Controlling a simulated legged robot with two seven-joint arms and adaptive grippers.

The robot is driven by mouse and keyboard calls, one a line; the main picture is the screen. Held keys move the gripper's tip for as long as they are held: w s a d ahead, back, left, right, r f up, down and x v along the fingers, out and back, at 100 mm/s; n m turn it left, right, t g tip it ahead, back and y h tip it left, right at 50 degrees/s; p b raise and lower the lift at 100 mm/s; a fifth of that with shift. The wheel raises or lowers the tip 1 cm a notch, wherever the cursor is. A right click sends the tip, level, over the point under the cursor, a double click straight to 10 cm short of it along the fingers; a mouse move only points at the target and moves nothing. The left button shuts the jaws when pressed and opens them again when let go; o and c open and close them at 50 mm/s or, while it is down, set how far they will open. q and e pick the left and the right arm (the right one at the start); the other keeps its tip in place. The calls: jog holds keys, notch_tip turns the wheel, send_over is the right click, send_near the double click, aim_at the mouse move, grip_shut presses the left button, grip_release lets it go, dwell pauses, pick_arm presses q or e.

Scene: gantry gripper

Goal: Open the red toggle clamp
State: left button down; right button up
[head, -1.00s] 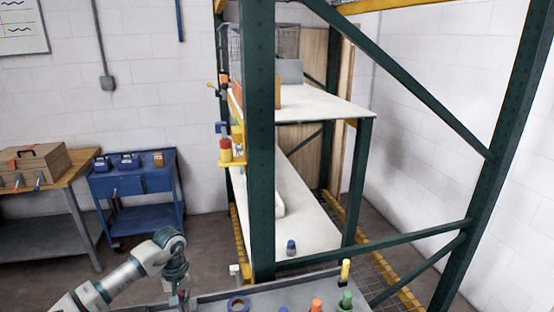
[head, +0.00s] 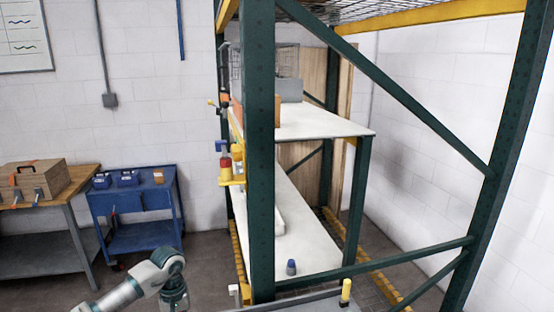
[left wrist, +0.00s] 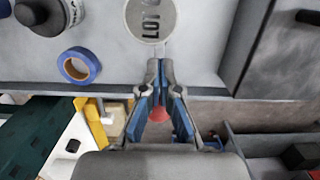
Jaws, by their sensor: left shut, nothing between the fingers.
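I cannot clearly make out a red toggle clamp in either view. In the left wrist view a small red rounded part (left wrist: 158,112) shows between the finger links of my left gripper (left wrist: 160,64); I cannot tell what it belongs to. The fingers are together and empty, over the edge of a grey surface (left wrist: 195,60). A round tag with lettering (left wrist: 150,14) lies just past the fingertips. In the head view only my left arm shows at the bottom left; its gripper is below the picture. My right gripper is in neither view.
A blue tape roll (left wrist: 78,66) and a dark-capped bottle (left wrist: 48,14) are beside the tag. In the head view, a green rack post (head: 260,170) stands ahead, with a red and yellow fixture (head: 226,167) beside it. A blue cart (head: 140,205) stands at left.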

pick_arm(q)
notch_tip(320, 180, up, 9)
jog(key=p, duration=0.7)
jog(key=shift+s, duration=0.15)
dwell(0.3)
dwell(0.4)
